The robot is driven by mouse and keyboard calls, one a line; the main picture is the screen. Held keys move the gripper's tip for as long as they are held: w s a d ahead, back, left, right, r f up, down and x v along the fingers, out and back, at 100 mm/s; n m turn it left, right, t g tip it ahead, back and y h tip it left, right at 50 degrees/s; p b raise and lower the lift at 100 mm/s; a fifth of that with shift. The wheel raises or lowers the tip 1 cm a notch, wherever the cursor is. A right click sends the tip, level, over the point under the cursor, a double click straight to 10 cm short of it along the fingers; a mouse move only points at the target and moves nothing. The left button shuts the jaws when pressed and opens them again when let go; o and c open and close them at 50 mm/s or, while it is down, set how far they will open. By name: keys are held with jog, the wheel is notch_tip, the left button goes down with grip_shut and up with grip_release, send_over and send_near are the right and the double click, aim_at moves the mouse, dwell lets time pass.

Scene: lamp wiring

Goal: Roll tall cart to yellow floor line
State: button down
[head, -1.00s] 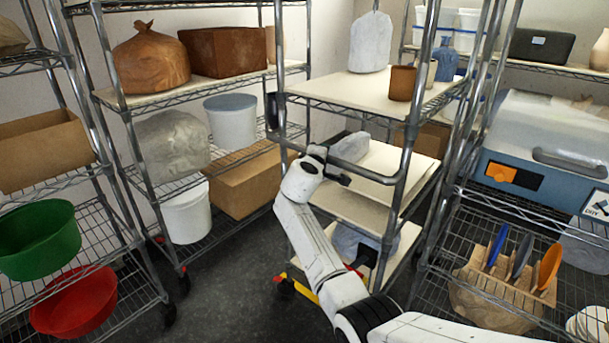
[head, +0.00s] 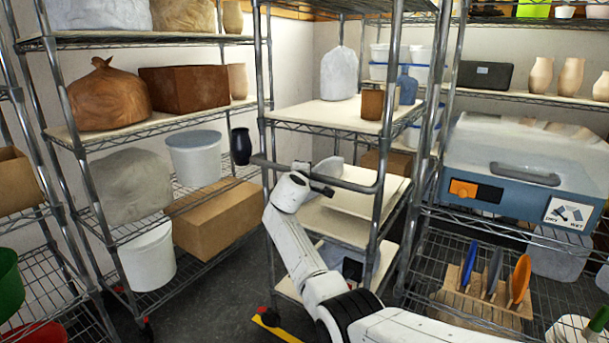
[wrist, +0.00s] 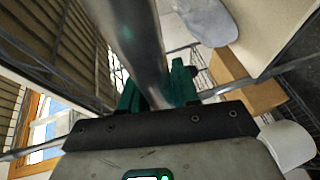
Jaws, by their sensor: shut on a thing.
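The tall cart (head: 318,113) is a grey wire rack with pale shelves, standing upright in the middle of the head view. A grey handle bar (head: 345,184) runs across its near side. My gripper (head: 312,184) is shut on this bar near its middle. In the wrist view, the teal fingers (wrist: 158,90) close around the thick grey bar (wrist: 138,35). A piece of the yellow floor line (head: 277,328) shows on the dark floor, below the cart's near left corner. My arm hides part of the cart's base and of the floor.
A left rack (head: 150,131) holds bags, boxes and white buckets, including one white bucket (head: 148,256) low down. A right rack with a blue and white cooler (head: 530,170) stands close to the cart. Some bare floor (head: 215,300) shows between the left rack and the cart.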

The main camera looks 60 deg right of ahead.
jog(key=c, duration=0.9)
grip_release()
jog(key=shift+d, duration=0.1)
jog(key=shift+s+a+r, duration=0.1)
jog(key=shift+s+a, duration=0.1)
jog(key=shift+a, duration=0.4)
jog(key=p+v, duration=0.2)
jog(key=v, duration=0.7)
jog(key=shift+s+a, duration=0.2)
jog(key=shift+a, duration=0.05)
